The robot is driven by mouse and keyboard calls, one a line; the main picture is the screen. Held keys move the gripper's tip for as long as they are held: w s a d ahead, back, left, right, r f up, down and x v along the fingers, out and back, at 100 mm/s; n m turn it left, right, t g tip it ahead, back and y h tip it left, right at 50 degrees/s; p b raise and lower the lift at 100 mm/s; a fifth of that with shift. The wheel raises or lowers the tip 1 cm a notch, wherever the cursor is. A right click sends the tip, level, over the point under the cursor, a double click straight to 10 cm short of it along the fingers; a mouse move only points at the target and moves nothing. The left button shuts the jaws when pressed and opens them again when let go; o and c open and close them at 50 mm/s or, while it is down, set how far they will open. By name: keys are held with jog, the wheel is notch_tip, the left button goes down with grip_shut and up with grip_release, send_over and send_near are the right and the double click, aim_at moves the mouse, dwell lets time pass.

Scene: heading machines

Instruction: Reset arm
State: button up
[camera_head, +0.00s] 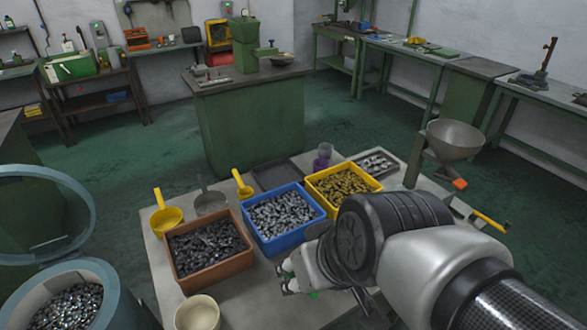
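My arm reaches in from the lower right, over the light table (150,260). My gripper (287,277) is at its left end, low over the table, in front of the blue bin (290,238) and right of the brown bin (205,277). Only part of the gripper shows beside the arm's wrist. Whether its fingers are apart or closed is too small to tell. I see nothing clearly held in it.
The bins, including a yellow one (325,200), hold small metal parts. Yellow scoops (165,217), a cream bowl (198,314) and a grey tray (275,174) are nearby. A funnel (455,137) stands right. Green floor (370,130) is open behind.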

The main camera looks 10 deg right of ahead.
jog(key=s+d+m+g+h, duration=0.1)
jog(key=s+d, duration=0.4)
jog(key=s, duration=0.1)
jog(key=shift+f+m+h, duration=0.3)
jog(key=shift+m+h, duration=0.1)
jog(key=shift+c, duration=0.7)
